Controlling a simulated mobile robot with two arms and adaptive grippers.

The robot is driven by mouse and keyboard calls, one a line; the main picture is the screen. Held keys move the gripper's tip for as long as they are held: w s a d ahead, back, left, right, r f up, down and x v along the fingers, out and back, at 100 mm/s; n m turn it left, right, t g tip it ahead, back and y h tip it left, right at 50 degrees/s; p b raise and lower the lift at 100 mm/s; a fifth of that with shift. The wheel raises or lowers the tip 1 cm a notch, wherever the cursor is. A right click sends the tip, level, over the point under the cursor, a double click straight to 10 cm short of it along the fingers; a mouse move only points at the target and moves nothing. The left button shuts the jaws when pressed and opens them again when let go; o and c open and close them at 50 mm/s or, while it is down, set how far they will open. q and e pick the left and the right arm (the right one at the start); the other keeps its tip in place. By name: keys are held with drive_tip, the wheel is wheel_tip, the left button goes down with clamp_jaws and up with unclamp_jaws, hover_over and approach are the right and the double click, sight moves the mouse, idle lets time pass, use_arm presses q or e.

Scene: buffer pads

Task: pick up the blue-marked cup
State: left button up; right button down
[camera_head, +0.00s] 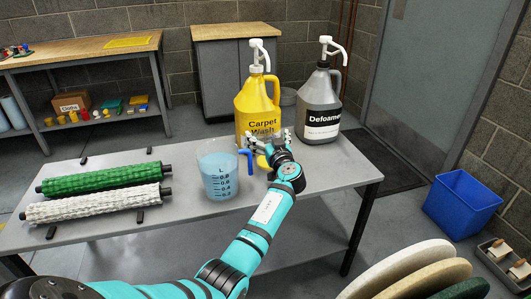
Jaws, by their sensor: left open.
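A clear measuring cup (217,178) with blue markings and a blue handle stands upright on the grey table (165,222), with pale blue liquid in it. The handle is on its right side. My left gripper (264,142) is open just right of the handle, in front of the yellow Carpet Wash jug (251,98). I see no clear contact with the cup. A small yellow thing (262,162) shows beside the gripper, partly hidden by it. My right gripper is out of view.
A grey Defoamer jug (320,100) stands at the back right of the table. A green roller (100,179) and a white roller (95,205) lie at the left. A blue bin (461,204) and round pads (410,268) are at the right. The table's front middle is clear.

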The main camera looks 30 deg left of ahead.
use_arm(q)
drive_tip(key=shift+w+a, duration=0.15)
drive_tip(key=shift+a, duration=0.1)
drive_tip(key=c, duration=1.4)
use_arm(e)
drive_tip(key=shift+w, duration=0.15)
use_arm(q)
drive_tip(key=shift+r, duration=0.25)
